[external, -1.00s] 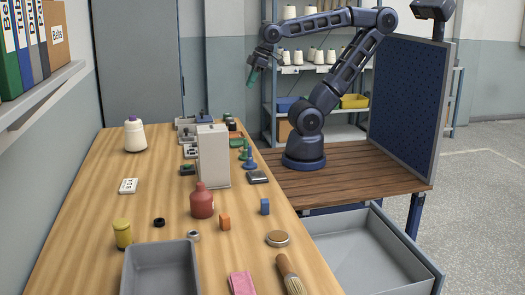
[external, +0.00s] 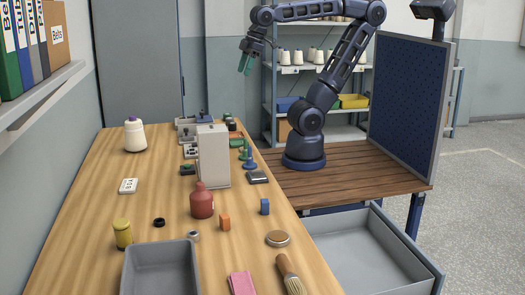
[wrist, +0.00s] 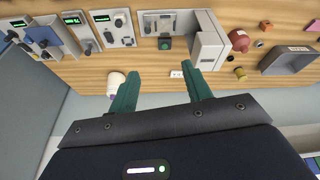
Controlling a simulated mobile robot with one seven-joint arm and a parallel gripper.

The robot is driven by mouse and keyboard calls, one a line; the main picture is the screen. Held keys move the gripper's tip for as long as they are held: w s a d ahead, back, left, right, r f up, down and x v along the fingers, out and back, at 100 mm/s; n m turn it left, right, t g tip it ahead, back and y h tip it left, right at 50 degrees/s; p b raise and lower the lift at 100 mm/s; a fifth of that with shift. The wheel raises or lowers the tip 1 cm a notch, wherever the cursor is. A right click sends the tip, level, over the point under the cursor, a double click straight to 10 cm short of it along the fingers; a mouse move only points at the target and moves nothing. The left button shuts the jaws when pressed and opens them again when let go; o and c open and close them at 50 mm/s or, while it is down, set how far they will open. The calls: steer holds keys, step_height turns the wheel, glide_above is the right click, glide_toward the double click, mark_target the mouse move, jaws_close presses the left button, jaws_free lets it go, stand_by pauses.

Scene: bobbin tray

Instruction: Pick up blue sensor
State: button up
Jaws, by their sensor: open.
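A small upright blue block (external: 265,206), the likeliest blue sensor, stands on the wooden bench near its right edge in the external view. It is right of a small orange block (external: 225,222) and apart from it. I cannot make the blue block out in the wrist view. My gripper (external: 245,70) is high above the far end of the bench, well away from the block. Its two green fingers point down. The wrist view shows the gripper (wrist: 160,74) open, with nothing between the fingers.
A tall pale box (external: 213,158) stands behind the blue block, with a red bottle (external: 202,203) to the block's left. A grey bin (external: 160,250), round brown pad (external: 278,239) and brush (external: 288,272) lie nearer the front. Several small devices crowd the far end.

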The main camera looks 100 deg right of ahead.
steer(key=w+a+r+n+g, duration=0.1)
steer(key=w+a+n, duration=0.4)
steer(key=a, duration=0.5)
steer(key=n+g, duration=0.3)
steer(key=n, duration=0.7)
glide_above(265, 201)
step_height(265, 201, down, 32)
steer(key=shift+s+r, duration=0.1)
steer(key=shift+d+f, duration=0.1)
steer(key=shift+f, duration=2.95)
steer(key=c, duration=1.1)
